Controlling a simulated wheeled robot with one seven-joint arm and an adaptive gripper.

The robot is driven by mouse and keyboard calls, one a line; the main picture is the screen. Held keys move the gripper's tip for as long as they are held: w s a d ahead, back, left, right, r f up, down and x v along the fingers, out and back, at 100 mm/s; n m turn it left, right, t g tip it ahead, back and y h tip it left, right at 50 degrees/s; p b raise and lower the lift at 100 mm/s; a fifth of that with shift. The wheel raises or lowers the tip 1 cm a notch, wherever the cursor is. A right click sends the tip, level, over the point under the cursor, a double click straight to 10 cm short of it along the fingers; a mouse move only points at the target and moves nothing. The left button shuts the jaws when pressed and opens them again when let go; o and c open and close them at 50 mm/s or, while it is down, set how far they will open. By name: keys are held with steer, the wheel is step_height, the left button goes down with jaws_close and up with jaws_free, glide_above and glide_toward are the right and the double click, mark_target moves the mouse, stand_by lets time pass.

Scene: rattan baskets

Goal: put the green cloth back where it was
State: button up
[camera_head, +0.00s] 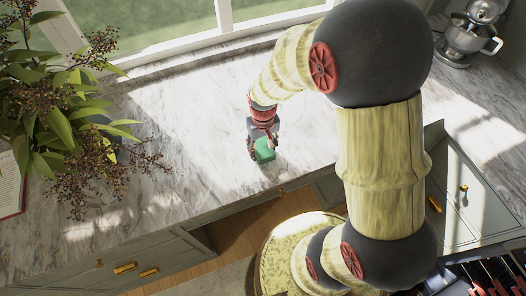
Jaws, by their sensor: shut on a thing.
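The green cloth (265,151) shows as a small folded green piece near the front edge of the marble counter (190,150). My gripper (262,143) is over it, pointing down, with its fingers shut on the cloth. The cloth is partly covered by the fingers. I cannot tell whether its underside touches the counter or is a little above it.
A leafy plant (60,110) with dark berries stands at the left, above a framed sheet (10,185). A stand mixer (470,35) is at the upper right. Windows (150,30) line the back. The counter is clear around my gripper. No rattan basket shows.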

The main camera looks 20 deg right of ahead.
steer(key=shift+f, duration=1)
steer(key=shift+f, duration=0.2)
steer(key=o, duration=1)
steer(key=shift+r, duration=0.1)
step_height(320, 180, up, 12)
steer(key=shift+r+p, duration=0.1)
steer(key=shift+p, duration=0.85)
step_height(320, 180, up, 11)
steer(key=t, duration=0.2)
glide_above(263, 148)
steer(key=s, duration=0.4)
steer(key=s+r+t, duration=0.1)
steer(key=s+r, duration=0.2)
steer(key=s+r+t, duration=0.1)
steer(key=s+r, duration=0.2)
steer(key=s+r+t, duration=0.1)
steer(key=s+r, duration=0.1)
steer(key=s, duration=0.2)
steer(key=shift+r+t, duration=0.3)
steer(key=shift+r, duration=0.1)
